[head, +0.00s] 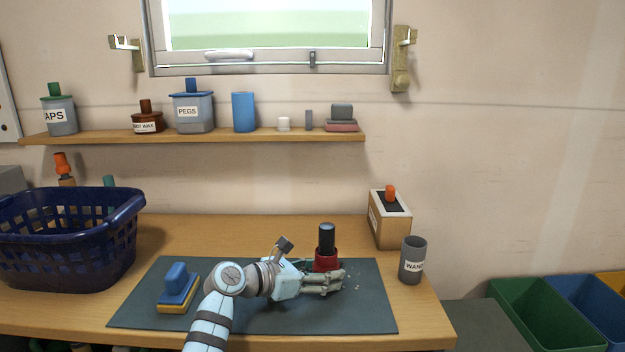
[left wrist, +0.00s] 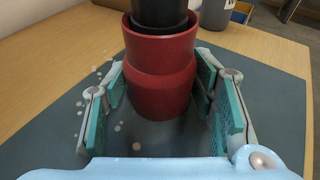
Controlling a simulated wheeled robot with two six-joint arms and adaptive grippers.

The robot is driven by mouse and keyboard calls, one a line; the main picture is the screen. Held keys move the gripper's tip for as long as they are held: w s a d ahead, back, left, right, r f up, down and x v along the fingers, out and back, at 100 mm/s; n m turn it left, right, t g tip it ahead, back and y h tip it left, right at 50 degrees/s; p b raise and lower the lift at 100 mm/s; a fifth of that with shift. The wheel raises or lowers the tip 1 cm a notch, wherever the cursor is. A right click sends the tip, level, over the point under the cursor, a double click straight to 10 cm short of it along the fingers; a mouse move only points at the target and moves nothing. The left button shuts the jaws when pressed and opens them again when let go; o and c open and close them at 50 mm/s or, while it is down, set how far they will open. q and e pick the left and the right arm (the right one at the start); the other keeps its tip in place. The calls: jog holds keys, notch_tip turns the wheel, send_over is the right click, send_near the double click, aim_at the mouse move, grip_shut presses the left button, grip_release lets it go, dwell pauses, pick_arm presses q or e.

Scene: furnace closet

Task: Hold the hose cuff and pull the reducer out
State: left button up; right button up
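A red stepped cuff (head: 325,262), likely the hose cuff, stands upright on the dark mat. A black cylinder (head: 327,238), likely the reducer, stands in its top. In the left wrist view the cuff (left wrist: 160,75) is in the middle, with the black part (left wrist: 160,14) cut off by the top edge. My left gripper (head: 336,278) is low over the mat at the cuff. Its teal-padded fingers are open on both sides of the cuff, with a gap at the left; I cannot tell whether the right pads touch. My right gripper is not in view.
The mat (head: 230,318) has small pale specks near the cuff and a blue-and-yellow brush (head: 178,289) at left. A grey cup (head: 412,262) and a box with an orange knob (head: 389,222) stand at right. A blue basket (head: 70,243) stands at left.

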pick_arm(q)
jog(key=o, duration=0.3)
